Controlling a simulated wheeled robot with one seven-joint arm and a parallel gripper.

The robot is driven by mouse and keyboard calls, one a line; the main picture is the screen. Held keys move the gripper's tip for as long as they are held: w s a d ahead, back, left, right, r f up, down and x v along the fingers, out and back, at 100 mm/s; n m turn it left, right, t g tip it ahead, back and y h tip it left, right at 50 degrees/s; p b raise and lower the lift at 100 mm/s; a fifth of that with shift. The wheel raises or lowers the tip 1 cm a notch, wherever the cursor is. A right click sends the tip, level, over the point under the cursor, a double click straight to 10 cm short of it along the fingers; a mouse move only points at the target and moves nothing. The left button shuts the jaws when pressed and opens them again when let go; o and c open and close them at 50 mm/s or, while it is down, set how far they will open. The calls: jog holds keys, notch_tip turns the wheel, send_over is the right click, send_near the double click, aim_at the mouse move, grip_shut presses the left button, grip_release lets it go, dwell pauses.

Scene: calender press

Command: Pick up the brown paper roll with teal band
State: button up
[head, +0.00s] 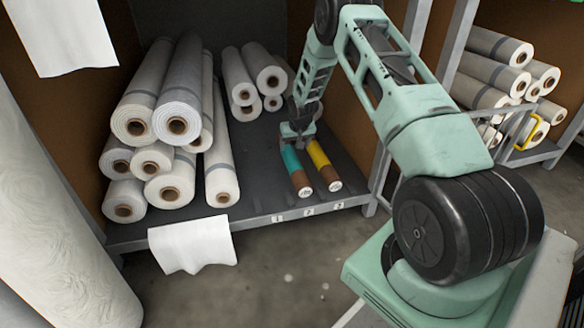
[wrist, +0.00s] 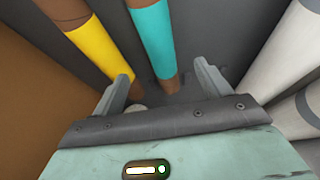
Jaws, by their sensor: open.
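The brown paper roll with teal band (head: 291,162) lies on the dark shelf, its white end facing the front edge. In the wrist view its teal band (wrist: 152,38) runs down between my fingers, with the brown part below it. My gripper (head: 297,131) is over the rear part of this roll in the head view and hides that part. In the wrist view my gripper (wrist: 161,74) is open, one finger on each side of the roll. I cannot tell the exact height gap. A brown roll with yellow band (head: 319,155) lies close beside it on the right.
Large white rolls (head: 177,122) are stacked on the left of the shelf (head: 262,205), and smaller white rolls (head: 270,80) lie behind. A grey post (head: 378,180) and brown side panel stand on the right. In the wrist view the yellow-banded roll (wrist: 97,45) is near the left finger.

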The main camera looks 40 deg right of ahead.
aim_at(293, 158)
jog(key=b+x, duration=0.3)
jog(key=x, duration=0.4)
jog(key=shift+f+b, duration=0.25)
jog(key=shift+b, duration=0.1)
jog(key=b+x, duration=0.5)
jog(key=shift+s+d+f, duration=0.1)
jog(key=shift+f, duration=0.05)
jog(key=shift+c, duration=0.3)
jog(key=c, duration=1.3)
jog(key=shift+r, duration=0.25)
